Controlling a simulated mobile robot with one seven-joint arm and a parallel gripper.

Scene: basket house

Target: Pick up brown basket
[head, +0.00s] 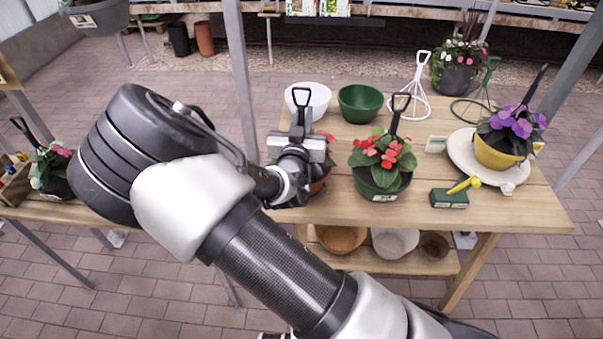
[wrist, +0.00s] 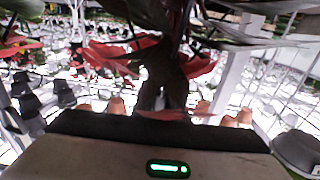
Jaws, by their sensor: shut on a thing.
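The brown basket (head: 317,187) is at the table's left part in the head view, mostly hidden behind my gripper. It has red flowers, and a black handle (head: 301,98) rises above my gripper. My gripper (head: 302,142) is at the handle, shut on it. In the wrist view, red petals and leaves (wrist: 115,52) fill the upper middle, with a dark upright stem or handle (wrist: 170,75) in front of my gripper. I cannot tell whether the basket rests on the table or is lifted.
On the wooden table (head: 480,215), a green basket (head: 380,182) with red flowers stands close on the right. White (head: 310,98) and green (head: 360,103) empty bowls stand behind. A yellow basket (head: 492,153) with purple flowers is on a white plate, beside a green box (head: 449,198).

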